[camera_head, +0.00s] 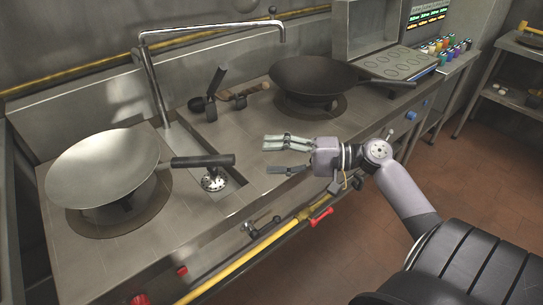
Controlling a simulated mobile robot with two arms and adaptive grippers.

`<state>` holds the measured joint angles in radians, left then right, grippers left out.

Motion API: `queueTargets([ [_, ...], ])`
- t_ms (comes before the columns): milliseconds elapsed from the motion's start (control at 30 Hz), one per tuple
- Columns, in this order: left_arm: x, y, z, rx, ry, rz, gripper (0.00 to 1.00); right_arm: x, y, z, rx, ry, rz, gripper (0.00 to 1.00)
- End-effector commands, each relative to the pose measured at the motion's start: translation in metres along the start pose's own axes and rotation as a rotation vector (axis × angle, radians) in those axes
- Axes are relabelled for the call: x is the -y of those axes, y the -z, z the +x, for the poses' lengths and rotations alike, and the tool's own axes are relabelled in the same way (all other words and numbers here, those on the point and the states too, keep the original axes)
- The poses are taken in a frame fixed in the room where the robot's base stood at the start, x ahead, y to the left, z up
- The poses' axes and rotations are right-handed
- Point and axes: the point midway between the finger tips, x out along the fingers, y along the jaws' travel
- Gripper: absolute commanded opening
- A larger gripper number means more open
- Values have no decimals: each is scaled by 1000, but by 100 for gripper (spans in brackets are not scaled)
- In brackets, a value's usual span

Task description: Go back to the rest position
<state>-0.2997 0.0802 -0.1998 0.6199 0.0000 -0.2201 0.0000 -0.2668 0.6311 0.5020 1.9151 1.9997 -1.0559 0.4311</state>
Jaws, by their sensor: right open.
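My right gripper (282,156) is open, with its fingers pointing left over the front part of the steel counter (238,150). Nothing shows between its fingers. My right arm comes in from the lower right corner. The gripper is to the right of the small sink with its drain (213,180) and in front of the dark wok (312,76). It appears apart from both. My left gripper is not in view.
A pale wok (103,165) sits on the left burner, its dark handle (203,160) reaching right. A tall faucet (155,75) stands behind the sink. A yellow pipe (245,260) and a red valve handle (321,217) run along the counter front. Open tiled floor (480,180) lies right.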

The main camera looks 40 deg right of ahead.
Motion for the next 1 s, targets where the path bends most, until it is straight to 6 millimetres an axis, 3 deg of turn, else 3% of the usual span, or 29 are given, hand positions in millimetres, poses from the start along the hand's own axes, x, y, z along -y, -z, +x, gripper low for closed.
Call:
queueTargets([
  [733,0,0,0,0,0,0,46,-7,-4,3,6,-18,-9,57],
  [867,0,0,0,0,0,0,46,-45,-30,16,46,-129,-73,57],
  [1000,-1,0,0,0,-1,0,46,-117,-86,33,143,-356,-230,57],
])
